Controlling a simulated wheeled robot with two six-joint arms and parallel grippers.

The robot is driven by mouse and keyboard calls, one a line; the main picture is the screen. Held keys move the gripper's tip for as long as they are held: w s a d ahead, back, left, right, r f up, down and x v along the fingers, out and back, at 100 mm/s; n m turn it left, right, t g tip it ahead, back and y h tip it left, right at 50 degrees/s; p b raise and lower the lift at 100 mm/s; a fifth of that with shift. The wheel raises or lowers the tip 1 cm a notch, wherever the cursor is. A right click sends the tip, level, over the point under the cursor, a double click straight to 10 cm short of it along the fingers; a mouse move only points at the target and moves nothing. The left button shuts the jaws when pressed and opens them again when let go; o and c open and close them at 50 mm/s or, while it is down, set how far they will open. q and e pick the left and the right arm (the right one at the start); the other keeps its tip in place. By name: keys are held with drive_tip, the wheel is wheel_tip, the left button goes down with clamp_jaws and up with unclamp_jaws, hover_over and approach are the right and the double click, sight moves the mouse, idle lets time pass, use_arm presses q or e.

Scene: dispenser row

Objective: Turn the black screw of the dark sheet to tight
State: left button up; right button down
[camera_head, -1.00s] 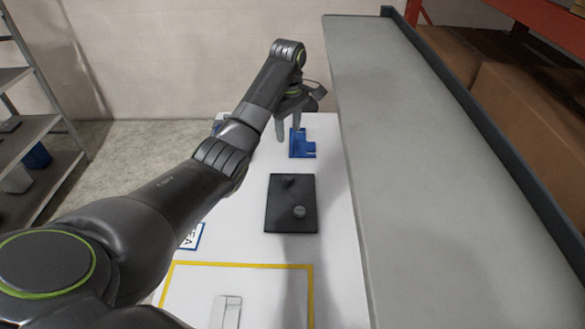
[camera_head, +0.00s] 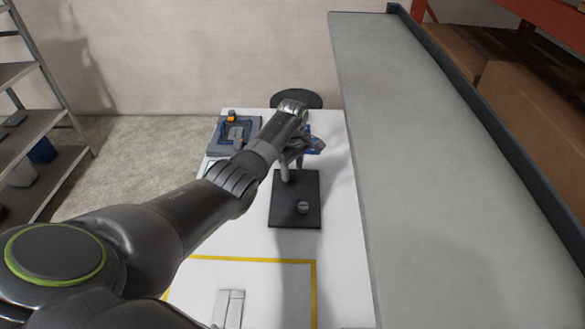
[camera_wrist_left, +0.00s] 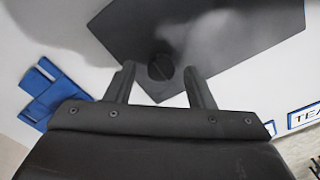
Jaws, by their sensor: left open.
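The dark sheet (camera_head: 283,214) lies flat on the white table, and it also fills the top of the left wrist view (camera_wrist_left: 130,30). A light grey round screw (camera_head: 303,207) is on its near right part. The black screw (camera_wrist_left: 160,66) shows in the left wrist view between my fingertips; in the head view my gripper hides it. My left gripper (camera_head: 291,168) is open above the sheet's far left part, one finger either side of the screw, with gaps visible. I cannot tell how far the fingertips are above the sheet. My right gripper is not in view.
A blue bracket (camera_head: 314,144) stands behind my gripper. A grey-blue fixture (camera_head: 226,146) with orange parts and a black disc (camera_head: 297,98) are at the back. A light grey piece (camera_head: 228,309) lies inside a yellow outline in front. A long grey surface (camera_head: 420,180) bounds the right side.

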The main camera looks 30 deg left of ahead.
use_arm(q)
drive_tip(key=shift+s+f, duration=0.1)
drive_tip(key=shift+f, duration=0.2)
drive_tip(key=shift+c, duration=0.4)
drive_tip(key=c, duration=0.9)
drive_tip(key=shift+c, duration=0.2)
